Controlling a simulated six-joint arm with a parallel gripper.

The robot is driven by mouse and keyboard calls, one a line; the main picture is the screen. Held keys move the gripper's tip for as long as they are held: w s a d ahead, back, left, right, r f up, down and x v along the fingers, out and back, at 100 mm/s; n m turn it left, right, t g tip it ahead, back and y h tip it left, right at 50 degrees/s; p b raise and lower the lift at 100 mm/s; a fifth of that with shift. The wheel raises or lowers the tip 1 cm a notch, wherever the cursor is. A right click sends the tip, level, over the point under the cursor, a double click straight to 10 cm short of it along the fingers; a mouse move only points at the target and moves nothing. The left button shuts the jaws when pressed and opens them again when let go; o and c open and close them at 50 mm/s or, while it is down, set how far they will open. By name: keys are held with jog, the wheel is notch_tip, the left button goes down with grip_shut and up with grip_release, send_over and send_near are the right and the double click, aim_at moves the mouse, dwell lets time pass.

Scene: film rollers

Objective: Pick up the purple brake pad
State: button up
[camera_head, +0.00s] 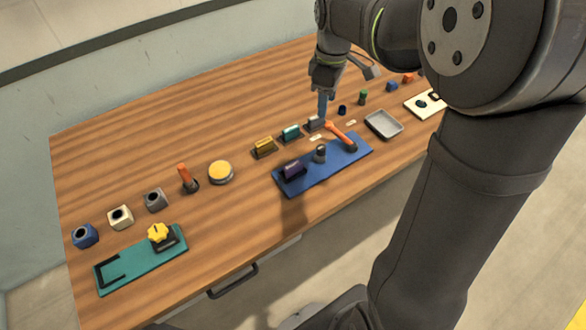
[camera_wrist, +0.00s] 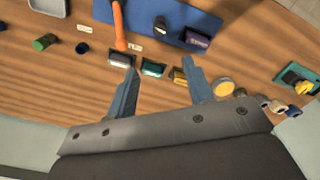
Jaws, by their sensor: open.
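The purple brake pad (camera_head: 293,170) stands at the left end of the blue mat (camera_head: 318,179) in the head view. It also shows in the wrist view (camera_wrist: 197,39), near the mat's edge at the upper right. My gripper (camera_head: 323,113) hangs over the table behind the mat, close to the grey pad in the picture and apart from the purple pad. In the wrist view my gripper (camera_wrist: 160,67) has its two blue fingers spread, with nothing held between them. The purple pad lies beyond the fingertips there.
A yellow pad (camera_head: 264,147), a teal pad (camera_head: 291,133) and a grey pad (camera_head: 315,123) stand in a row behind the mat. A dark post (camera_head: 320,154) and an orange-handled lever (camera_head: 342,137) stand on the mat. A grey tray (camera_head: 384,124) is to the right.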

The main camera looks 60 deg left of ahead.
jog(key=o, duration=0.6)
jog(key=m, duration=0.7)
send_over(293, 165)
jog(key=f, duration=1.3)
jog(key=shift+w+d+f, duration=0.1)
jog(key=shift+w+d, duration=0.05)
jog(key=shift+d, duration=0.05)
jog(key=shift+a+f, duration=0.15)
jog(key=shift+f, duration=2.5)
